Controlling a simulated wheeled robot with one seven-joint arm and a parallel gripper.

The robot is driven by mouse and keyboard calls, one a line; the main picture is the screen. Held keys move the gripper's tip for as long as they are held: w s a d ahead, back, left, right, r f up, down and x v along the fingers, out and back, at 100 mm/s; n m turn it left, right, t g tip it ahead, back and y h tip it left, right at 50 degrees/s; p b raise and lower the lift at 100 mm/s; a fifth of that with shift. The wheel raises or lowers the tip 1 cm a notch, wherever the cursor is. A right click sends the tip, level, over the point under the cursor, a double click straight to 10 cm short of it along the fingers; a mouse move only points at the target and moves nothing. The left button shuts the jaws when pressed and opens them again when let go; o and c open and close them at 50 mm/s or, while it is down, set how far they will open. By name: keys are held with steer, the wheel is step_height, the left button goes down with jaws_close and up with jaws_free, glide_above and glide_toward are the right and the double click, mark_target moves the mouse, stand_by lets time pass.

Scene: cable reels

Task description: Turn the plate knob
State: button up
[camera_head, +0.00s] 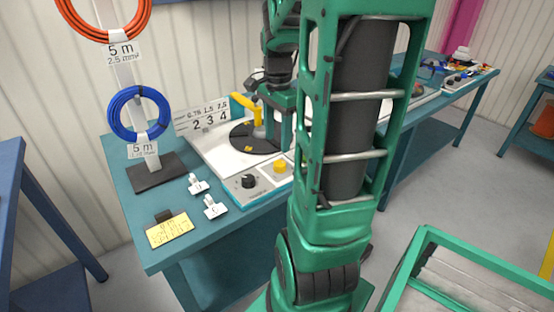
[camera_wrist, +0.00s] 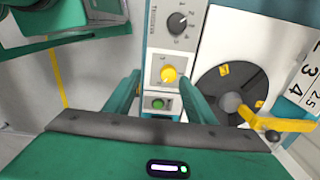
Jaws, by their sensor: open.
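The machine on the bench has a round dark plate (camera_head: 241,138) with a grey hub and a yellow crank arm (camera_head: 248,106). The plate (camera_wrist: 212,82), its hub (camera_wrist: 230,102) and the crank (camera_wrist: 284,123) also show in the wrist view. A black knob (camera_head: 249,181) sits on the front control panel; in the wrist view this knob (camera_wrist: 177,22) has a numbered scale. I cannot tell which is the plate knob. My gripper (camera_wrist: 164,84) is open and empty, its fingers either side of the panel's button area.
A yellow button (camera_head: 280,167) sits beside the knob; a green button (camera_wrist: 158,103) shows below it in the wrist view. White tagged pieces (camera_head: 214,207) and a yellow label (camera_head: 169,230) lie on the bench. A blue coil (camera_head: 138,113) hangs on a stand. A green-framed cart (camera_head: 470,268) stands at lower right.

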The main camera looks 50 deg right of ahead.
mark_target(279, 162)
steer(key=d+f+m, duration=0.1)
steer(key=f, duration=0.2)
steer(key=w+d+f+m, duration=0.1)
steer(key=f, duration=0.3)
steer(key=w+d+f+m, duration=0.1)
steer(key=f, duration=0.3)
steer(key=shift+w+d+f, duration=0.1)
steer(key=shift+d+f, duration=0.15)
steer(key=shift+d, duration=0.15)
steer(key=c, duration=1)
